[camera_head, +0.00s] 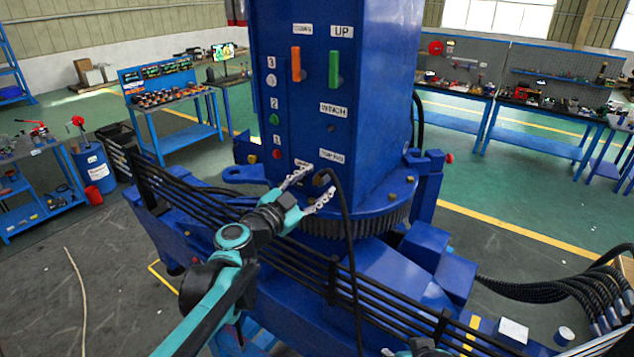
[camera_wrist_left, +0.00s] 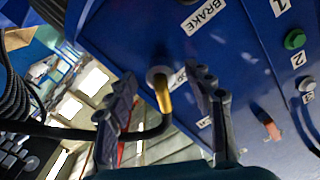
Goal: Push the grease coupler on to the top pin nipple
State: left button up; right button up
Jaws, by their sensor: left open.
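The blue crane column (camera_head: 345,90) carries a "TOP PIN" label low on its front face. The grease coupler (camera_wrist_left: 164,98) shows in the left wrist view as a brass-coloured piece on a black hose (camera_wrist_left: 140,132). Its upper end meets a round grey collar (camera_wrist_left: 157,75) at the panel; I cannot tell whether it is seated, and the nipple itself is not distinguishable. My left gripper (camera_head: 313,184) is open, its fingers on either side of the coupler with gaps visible in the wrist view (camera_wrist_left: 163,80). Part of my right gripper (camera_head: 415,350) shows at the bottom edge.
The hose (camera_head: 347,240) hangs down in front of the crane base. An orange lever (camera_head: 296,64) and a green lever (camera_head: 334,68) are higher on the column. Black pipes (camera_head: 215,215) run along the base below my left arm. A toothed ring (camera_head: 360,222) surrounds the column's foot.

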pick_arm(q)
jog(key=shift+v, duration=2.05)
